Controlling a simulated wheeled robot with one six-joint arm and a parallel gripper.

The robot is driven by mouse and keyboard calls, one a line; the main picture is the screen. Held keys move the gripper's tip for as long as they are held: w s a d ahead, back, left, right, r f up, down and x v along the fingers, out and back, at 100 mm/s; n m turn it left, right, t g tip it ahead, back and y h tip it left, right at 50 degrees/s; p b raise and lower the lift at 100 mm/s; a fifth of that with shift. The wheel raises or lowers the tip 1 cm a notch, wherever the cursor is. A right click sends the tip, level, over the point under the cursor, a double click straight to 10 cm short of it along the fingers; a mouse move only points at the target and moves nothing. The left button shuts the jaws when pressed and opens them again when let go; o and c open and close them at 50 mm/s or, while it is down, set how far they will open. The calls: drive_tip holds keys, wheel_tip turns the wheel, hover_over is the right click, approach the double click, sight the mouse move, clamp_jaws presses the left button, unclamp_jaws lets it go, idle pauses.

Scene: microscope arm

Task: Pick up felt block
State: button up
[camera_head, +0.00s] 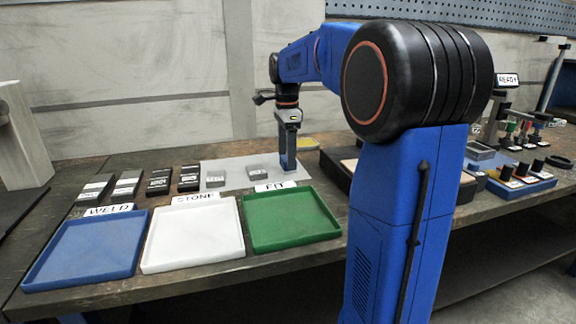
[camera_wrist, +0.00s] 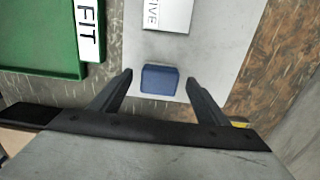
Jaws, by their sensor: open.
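A small dark blue block (camera_wrist: 160,79), which I take to be the felt block, lies on the pale grey mat (camera_wrist: 216,58) in the wrist view. I see no label on it. My gripper (camera_wrist: 158,74) is open, with one dark finger on each side of the block and a gap to each. The fingertips are about level with the block in the picture; I cannot tell their height above the mat. In the head view my gripper (camera_head: 287,170) points down at the right part of the mat, and the block cannot be made out there.
A light block labelled with letters ending "IVE" (camera_wrist: 168,14) lies just beyond the blue block. The green FIT tray (camera_head: 290,218) is close by, with the white STONE tray (camera_head: 193,234) and blue WELD tray (camera_head: 84,249) farther left. Several labelled blocks (camera_head: 159,181) lie behind the trays.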

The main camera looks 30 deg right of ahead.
drive_tip(key=shift+f, duration=1.05)
drive_tip(key=c, duration=1.1)
drive_tip(key=shift+c, duration=0.2)
wheel_tip(320, 180, up, 10)
drive_tip(key=shift+r, duration=0.1)
drive_tip(key=o, duration=0.5)
drive_tip(key=shift+c, duration=0.2)
drive_tip(key=c, duration=0.3)
